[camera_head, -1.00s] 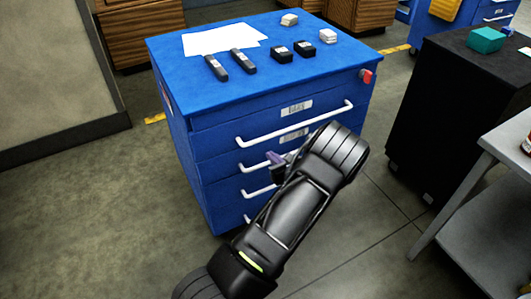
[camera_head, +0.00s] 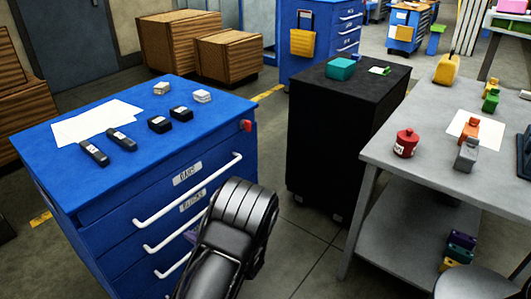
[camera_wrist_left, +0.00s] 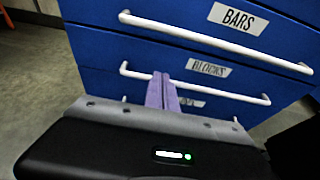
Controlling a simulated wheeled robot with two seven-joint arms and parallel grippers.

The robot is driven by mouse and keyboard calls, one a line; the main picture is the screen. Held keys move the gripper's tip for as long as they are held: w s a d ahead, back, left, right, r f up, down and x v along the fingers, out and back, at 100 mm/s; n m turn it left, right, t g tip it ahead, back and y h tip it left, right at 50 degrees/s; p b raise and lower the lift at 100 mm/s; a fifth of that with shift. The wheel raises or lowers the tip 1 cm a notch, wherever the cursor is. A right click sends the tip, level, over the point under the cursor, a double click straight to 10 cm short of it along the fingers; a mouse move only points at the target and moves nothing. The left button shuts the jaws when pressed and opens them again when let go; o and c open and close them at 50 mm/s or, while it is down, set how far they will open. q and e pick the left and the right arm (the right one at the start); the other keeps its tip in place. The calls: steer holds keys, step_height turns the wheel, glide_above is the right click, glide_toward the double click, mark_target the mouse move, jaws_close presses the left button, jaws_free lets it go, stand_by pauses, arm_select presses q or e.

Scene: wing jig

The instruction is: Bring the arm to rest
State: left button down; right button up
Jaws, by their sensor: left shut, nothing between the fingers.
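My left arm comes up from the bottom of the head view, in front of the blue drawer cabinet (camera_head: 100,200). Its gripper is mostly hidden behind the wrist there; a bit of purple finger shows. In the left wrist view the purple fingers of my left gripper (camera_wrist_left: 162,92) are together with nothing between them. They point at the cabinet front, near the handle of the drawer labelled BLOCKS (camera_wrist_left: 210,68). I cannot tell whether they touch it. The drawer labelled BARS (camera_wrist_left: 238,18) is above. The drawers look shut. My right gripper is not in view.
On the cabinet top lie white paper (camera_head: 97,122), dark bars (camera_head: 94,152), black blocks (camera_head: 159,124) and pale blocks (camera_head: 202,96). A black cabinet (camera_head: 335,130) and a grey table (camera_head: 425,165) with a red canister (camera_head: 405,143) stand to the right. Floor shows between the cabinets.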

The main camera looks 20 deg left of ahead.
arm_select(q)
steer(key=s+d+f+n+g+h+p, duration=0.1)
steer(key=s+d+f+n+g+h, duration=0.65)
steer(key=s+d+f, duration=0.85)
steer(key=s+d+n+t+h+p, duration=0.1)
steer(key=s+d+n+h, duration=0.2)
steer(key=d, duration=0.4)
steer(key=s+d+n+t+h+p, duration=0.1)
steer(key=d+n+h, duration=0.25)
steer(key=d, duration=0.35)
steer(key=s+d+r+n+t+h+p, duration=0.2)
steer(key=d+r+n+h+p, duration=0.1)
steer(key=d+r+n, duration=0.3)
steer(key=shift+s+d+r+n+h+p, duration=0.4)
steer(key=shift+d+n, duration=0.55)
steer(key=shift+n, duration=0.65)
